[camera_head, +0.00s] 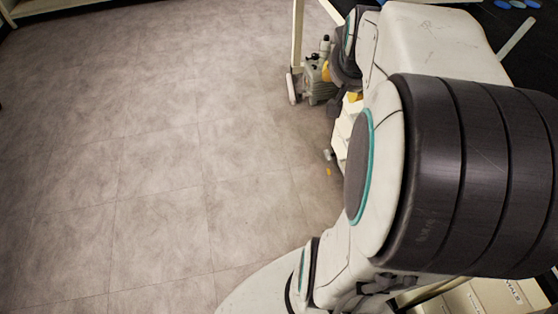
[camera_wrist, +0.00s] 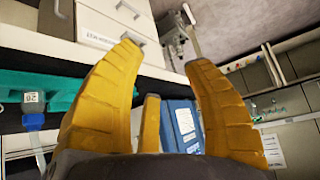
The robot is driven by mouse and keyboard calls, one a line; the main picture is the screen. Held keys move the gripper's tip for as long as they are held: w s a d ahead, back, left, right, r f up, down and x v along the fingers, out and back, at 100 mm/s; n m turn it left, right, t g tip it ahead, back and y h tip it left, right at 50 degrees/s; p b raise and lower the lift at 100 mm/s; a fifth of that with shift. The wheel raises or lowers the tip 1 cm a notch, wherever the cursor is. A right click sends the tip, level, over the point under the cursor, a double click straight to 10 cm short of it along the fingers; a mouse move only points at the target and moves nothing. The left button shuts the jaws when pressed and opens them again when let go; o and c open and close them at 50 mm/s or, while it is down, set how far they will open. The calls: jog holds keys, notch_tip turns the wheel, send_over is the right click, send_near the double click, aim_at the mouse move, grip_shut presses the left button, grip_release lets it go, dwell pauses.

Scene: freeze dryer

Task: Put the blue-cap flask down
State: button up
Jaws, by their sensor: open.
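My gripper (camera_wrist: 163,58) is open in the wrist view, its yellow fingers spread wide with nothing held between them. A small blue cap-like piece (camera_wrist: 34,122) with a pale, partly clear body below it shows at the left edge, beside the green rack-like part. I cannot tell whether this is the blue-cap flask. It is apart from the fingers. In the head view several blue round pieces (camera_head: 517,4) lie on the dark surface at the top right corner, too cropped to identify. My arm hides most of the bench there.
A green holder (camera_wrist: 60,88) lies left of the fingers. White drawers (camera_wrist: 110,22) stand beyond them. A blue item with a white label (camera_wrist: 183,125) shows behind the fingers. In the head view, a pump-like machine (camera_head: 317,85) stands on the floor, and the tiled floor (camera_head: 150,160) is clear.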

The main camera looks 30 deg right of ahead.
jog(key=s+a+f+n+g+y, duration=0.1)
jog(key=s+a+f+n, duration=0.2)
jog(key=a, duration=0.4)
jog(key=s+a+f+n+g+y, duration=0.1)
jog(key=s+a+f+n+y, duration=0.1)
jog(key=a, duration=0.6)
jog(key=s+a+f+n+g+y, duration=0.1)
jog(key=s+a+f+n+y, duration=0.1)
jog(key=a, duration=0.5)
jog(key=s+f+n, duration=0.1)
jog(key=s+n, duration=0.1)
jog(key=s, duration=0.1)
jog(key=shift+a+f+g, duration=0.3)
jog(key=shift+a+f, duration=0.05)
jog(key=shift+a, duration=0.05)
jog(key=shift+s, duration=0.1)
